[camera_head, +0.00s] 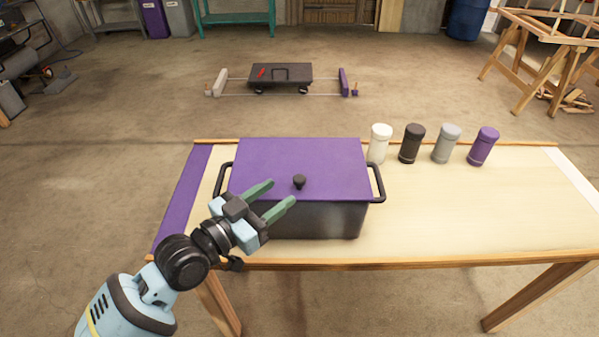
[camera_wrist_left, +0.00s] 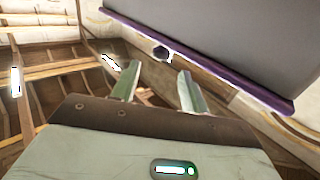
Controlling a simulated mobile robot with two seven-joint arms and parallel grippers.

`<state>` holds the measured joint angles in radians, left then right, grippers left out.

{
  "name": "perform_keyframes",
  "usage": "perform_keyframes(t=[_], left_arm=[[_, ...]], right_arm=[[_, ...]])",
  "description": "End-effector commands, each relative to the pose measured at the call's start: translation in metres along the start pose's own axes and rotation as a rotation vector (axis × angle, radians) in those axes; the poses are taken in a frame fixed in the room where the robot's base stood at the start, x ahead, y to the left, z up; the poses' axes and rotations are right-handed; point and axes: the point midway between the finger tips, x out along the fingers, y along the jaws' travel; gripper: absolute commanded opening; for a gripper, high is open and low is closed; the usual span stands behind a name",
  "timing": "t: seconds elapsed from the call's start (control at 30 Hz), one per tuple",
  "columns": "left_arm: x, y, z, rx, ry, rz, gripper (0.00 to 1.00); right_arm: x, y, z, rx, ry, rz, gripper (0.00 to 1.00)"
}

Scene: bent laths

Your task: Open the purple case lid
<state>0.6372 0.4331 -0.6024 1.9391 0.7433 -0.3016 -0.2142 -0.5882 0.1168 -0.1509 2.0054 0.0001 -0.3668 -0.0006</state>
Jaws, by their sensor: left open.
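The dark case (camera_head: 310,222) stands on the table with its purple lid (camera_head: 300,155) shut. A black knob (camera_head: 299,182) sits on the lid near its front edge. My left gripper (camera_head: 283,192) is at the case's front left, its two green fingers apart and empty, pointing toward the knob. In the left wrist view, the knob (camera_wrist_left: 162,53) shows just beyond the open fingers (camera_wrist_left: 158,70), beside the purple lid edge (camera_wrist_left: 235,80). The fingers are not around the knob; the exact gap cannot be told. My right gripper is not in view.
White, black, grey and purple canisters (camera_head: 481,146) stand at the table's back, right of the case. A black handle (camera_head: 376,183) sticks out at the case's right side. The right half of the table (camera_head: 470,210) is clear. A low cart (camera_head: 285,76) stands on the floor behind.

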Motion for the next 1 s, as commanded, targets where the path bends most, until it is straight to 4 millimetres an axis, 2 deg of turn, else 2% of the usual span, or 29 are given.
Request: perform_keyframes(t=[0.2,0.53,0.7,0.97,1.0], left_arm=[[0.023,0.000,-0.002,0.000,0.002,0.000,0.45],[0.067,0.000,0.000,0.000,0.000,-0.001,0.45],[0.076,0.000,0.000,0.000,0.000,0.000,0.45],[0.077,0.000,0.000,0.000,-0.001,0.000,0.45],[0.077,0.000,0.000,0.000,-0.001,0.000,0.41]], right_arm=[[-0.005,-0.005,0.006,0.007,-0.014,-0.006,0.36],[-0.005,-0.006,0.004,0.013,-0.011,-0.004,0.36],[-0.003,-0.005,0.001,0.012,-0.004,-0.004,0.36],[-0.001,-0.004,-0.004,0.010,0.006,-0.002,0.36],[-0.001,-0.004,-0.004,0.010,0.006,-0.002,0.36]])
